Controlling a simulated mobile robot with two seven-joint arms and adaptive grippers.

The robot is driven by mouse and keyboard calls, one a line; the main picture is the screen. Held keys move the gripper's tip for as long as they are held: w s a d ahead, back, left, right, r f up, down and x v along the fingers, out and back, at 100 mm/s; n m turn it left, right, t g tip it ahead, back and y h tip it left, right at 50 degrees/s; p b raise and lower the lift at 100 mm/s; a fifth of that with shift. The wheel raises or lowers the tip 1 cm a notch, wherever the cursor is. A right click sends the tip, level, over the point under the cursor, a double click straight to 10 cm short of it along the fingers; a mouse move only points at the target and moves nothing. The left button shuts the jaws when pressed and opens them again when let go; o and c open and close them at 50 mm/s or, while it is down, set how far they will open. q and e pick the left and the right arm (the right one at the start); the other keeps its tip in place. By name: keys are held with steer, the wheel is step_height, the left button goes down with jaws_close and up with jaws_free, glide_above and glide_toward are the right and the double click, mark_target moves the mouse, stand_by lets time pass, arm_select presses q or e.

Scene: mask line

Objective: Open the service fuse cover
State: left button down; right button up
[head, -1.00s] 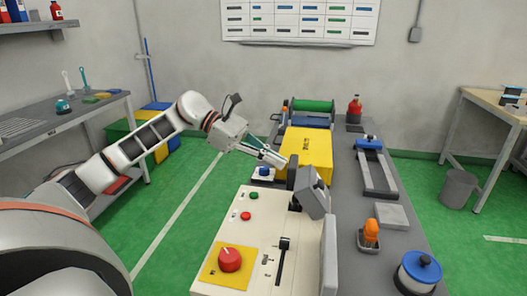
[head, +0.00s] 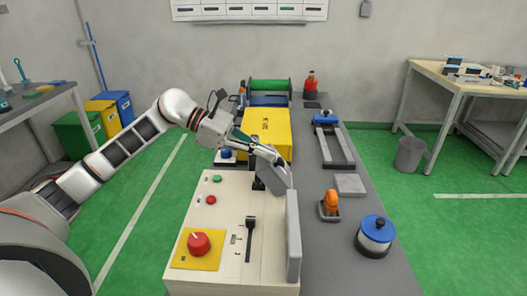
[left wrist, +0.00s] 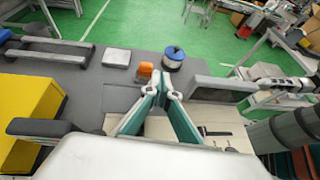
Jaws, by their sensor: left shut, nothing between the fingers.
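A cream control box (head: 225,243) stands on the grey bench, with a red knob, small buttons and a black lever on top. A tilted grey block (head: 272,178) sits at its far end. An upright grey panel (head: 293,235) stands along its right side. I cannot tell which of these grey parts is the service fuse cover. My left gripper (head: 282,164) is shut and empty, its fingertips over or beside the tilted block; contact is unclear. In the left wrist view its teal fingers (left wrist: 163,92) converge, with the cream box (left wrist: 212,131) below.
A yellow box (head: 265,130) stands beyond the control box. Right of it on the bench are a grey slide fixture (head: 334,150), a flat grey block (head: 349,185), an orange part (head: 330,203) and a blue-topped canister (head: 376,235).

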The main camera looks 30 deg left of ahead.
arm_select(q)
steer(key=shift+w+d+r+p, duration=0.1)
steer(key=shift+d+r+p, duration=0.1)
steer(key=shift+r+p, duration=0.15)
steer(key=shift+w+d+f+y+p, duration=0.1)
steer(key=shift+d+y+p, duration=0.15)
steer(key=shift+y+p, duration=0.05)
steer(key=shift+w+d, duration=0.1)
steer(key=shift+d, duration=0.05)
